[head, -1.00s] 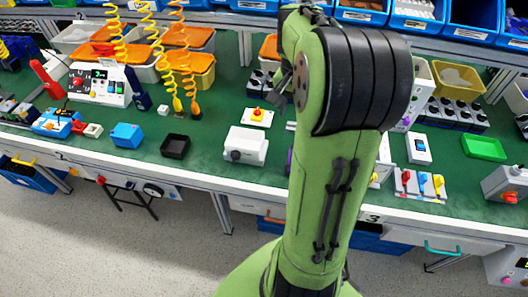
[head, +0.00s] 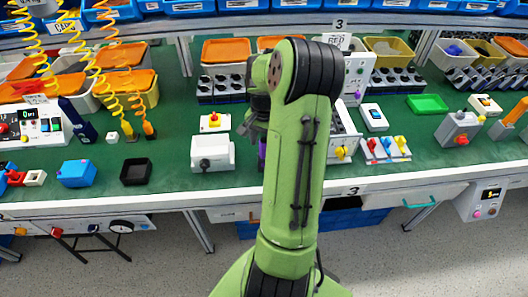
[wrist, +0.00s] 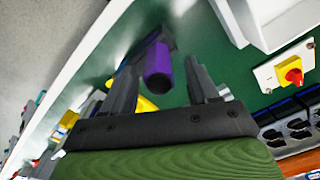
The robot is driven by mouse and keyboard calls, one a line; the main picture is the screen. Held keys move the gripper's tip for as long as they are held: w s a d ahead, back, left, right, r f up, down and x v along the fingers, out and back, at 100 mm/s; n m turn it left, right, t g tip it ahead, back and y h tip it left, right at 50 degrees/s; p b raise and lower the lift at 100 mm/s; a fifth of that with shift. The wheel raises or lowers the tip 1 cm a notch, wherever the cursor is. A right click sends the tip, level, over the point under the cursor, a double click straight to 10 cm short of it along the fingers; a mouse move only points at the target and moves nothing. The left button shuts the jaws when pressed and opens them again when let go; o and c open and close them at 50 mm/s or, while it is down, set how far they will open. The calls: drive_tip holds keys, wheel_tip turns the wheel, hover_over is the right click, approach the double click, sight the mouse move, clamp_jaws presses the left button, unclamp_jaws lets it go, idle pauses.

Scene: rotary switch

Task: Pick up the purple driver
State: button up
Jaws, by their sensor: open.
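The purple driver (wrist: 158,66) shows in the wrist view as a thick purple handle with a dark end. It appears between my two dark fingers, with a gap visible on each side. In the head view only a small purple strip of the driver (head: 262,155) shows beside my green arm; the rest is hidden. My gripper (wrist: 160,72) is open and empty, its fingers pointing toward the bench. How far the fingertips are from the handle is hard to tell. In the head view my arm covers most of the gripper.
A white box (head: 212,153) with a knob stands left of the driver, with a red-and-yellow switch (head: 214,122) behind it. The green bench (head: 180,170) has a white front edge. A panel with red, blue and yellow switches (head: 386,149) lies to the right.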

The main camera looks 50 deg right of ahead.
wheel_tip(320, 180, down, 4)
drive_tip(key=shift+r+b, duration=0.25)
drive_tip(key=shift+b, duration=0.1)
drive_tip(key=shift+r, duration=0.1)
clamp_jaws()
wheel_tip(320, 180, up, 10)
drive_tip(key=p, duration=0.3)
drive_tip(key=c, duration=0.7)
unclamp_jaws()
clamp_jaws()
wheel_tip(320, 180, up, 8)
drive_tip(key=p, duration=0.6)
drive_tip(key=shift+f, duration=0.25)
